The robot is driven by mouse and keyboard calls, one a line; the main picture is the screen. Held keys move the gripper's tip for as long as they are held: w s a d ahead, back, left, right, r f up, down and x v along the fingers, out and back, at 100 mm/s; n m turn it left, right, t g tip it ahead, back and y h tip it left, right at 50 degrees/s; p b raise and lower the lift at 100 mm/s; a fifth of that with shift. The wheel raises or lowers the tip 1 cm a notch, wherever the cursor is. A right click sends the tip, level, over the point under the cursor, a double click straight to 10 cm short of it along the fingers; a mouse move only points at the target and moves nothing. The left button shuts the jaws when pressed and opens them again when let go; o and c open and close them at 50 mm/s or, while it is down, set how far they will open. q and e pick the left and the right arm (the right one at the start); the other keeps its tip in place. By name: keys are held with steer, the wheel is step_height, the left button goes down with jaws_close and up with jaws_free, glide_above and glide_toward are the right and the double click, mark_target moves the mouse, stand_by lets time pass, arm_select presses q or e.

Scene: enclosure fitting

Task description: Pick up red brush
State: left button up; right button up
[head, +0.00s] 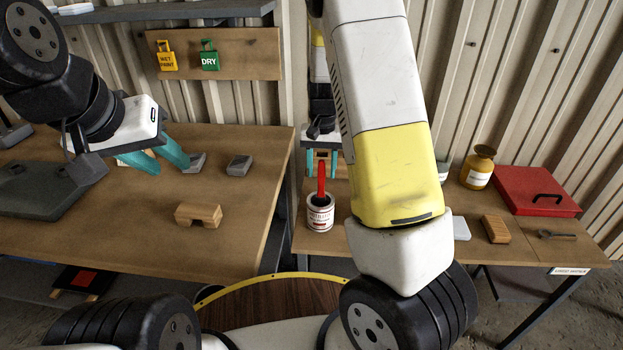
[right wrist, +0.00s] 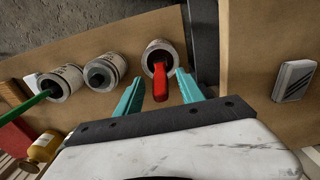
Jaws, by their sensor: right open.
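The red brush (head: 321,178) stands handle up in a white paint can (head: 320,214) near the left edge of the right-hand table. It also shows in the right wrist view (right wrist: 160,83), its handle pointing towards my gripper. My right gripper (head: 321,168) is open behind the can in the head view. In the right wrist view its teal fingertips (right wrist: 160,92) lie on either side of the handle, with gaps visible. I cannot tell the exact height between them. My left gripper (head: 168,167) is open above the left-hand table, close to a small grey block (head: 196,162).
Two more cans (right wrist: 66,80) (right wrist: 102,72) stand beside it, one with a green-handled brush (right wrist: 32,108). A wooden block (head: 198,214) is on the left-hand table.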

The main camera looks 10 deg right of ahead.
mark_target(321, 196)
steer(key=f, duration=0.5)
steer(key=shift+w+f, duration=0.1)
steer(key=shift+w, duration=0.15)
jaws_close()
stand_by(1.1)
